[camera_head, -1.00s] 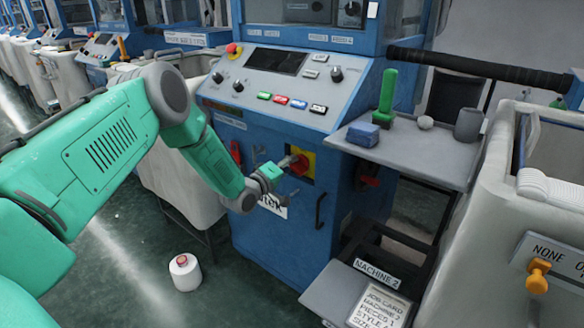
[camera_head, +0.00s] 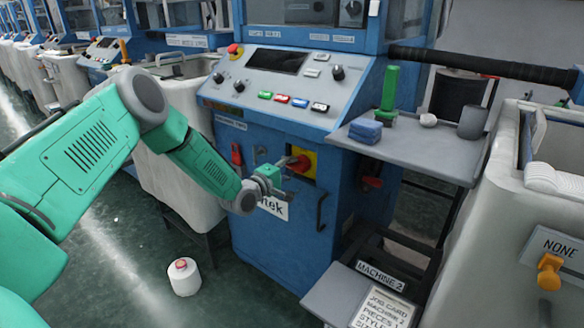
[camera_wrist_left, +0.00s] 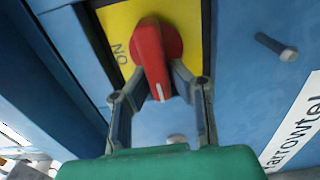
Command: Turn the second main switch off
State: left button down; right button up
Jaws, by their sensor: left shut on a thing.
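The main switch is a red rotary handle (camera_wrist_left: 152,55) on a yellow plate (camera_wrist_left: 120,22), set in the blue front of the knitting machine marked Machine 2. The word "ON" shows on the plate in the left wrist view. In the head view the yellow plate (camera_head: 309,159) sits below the control panel, and the handle is partly hidden by my gripper. My left gripper (camera_wrist_left: 167,78) is shut on the red handle, with one finger on each side of it. It also shows in the head view (camera_head: 287,166). My right gripper is not in view.
A side shelf (camera_head: 405,138) holds a green holder (camera_head: 388,90), a blue folded cloth (camera_head: 365,130) and a dark cup (camera_head: 472,123). A white cone (camera_head: 184,277) stands on the floor. A pale bin (camera_head: 510,220) is at right.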

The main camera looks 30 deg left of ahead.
pick_arm(q)
jog(key=shift+s+a+f, duration=0.1)
jog(key=shift+a+f, duration=0.05)
jog(key=shift+a, duration=0.1)
jog(key=c, duration=1.6)
grip_release()
jog(key=shift+o, duration=0.5)
jog(key=shift+a+f, duration=0.1)
jog(key=shift+s, duration=0.15)
jog(key=s+a, duration=0.1)
jog(key=s, duration=1)
jog(key=shift+s, duration=0.25)
jog(key=shift+f, duration=0.15)
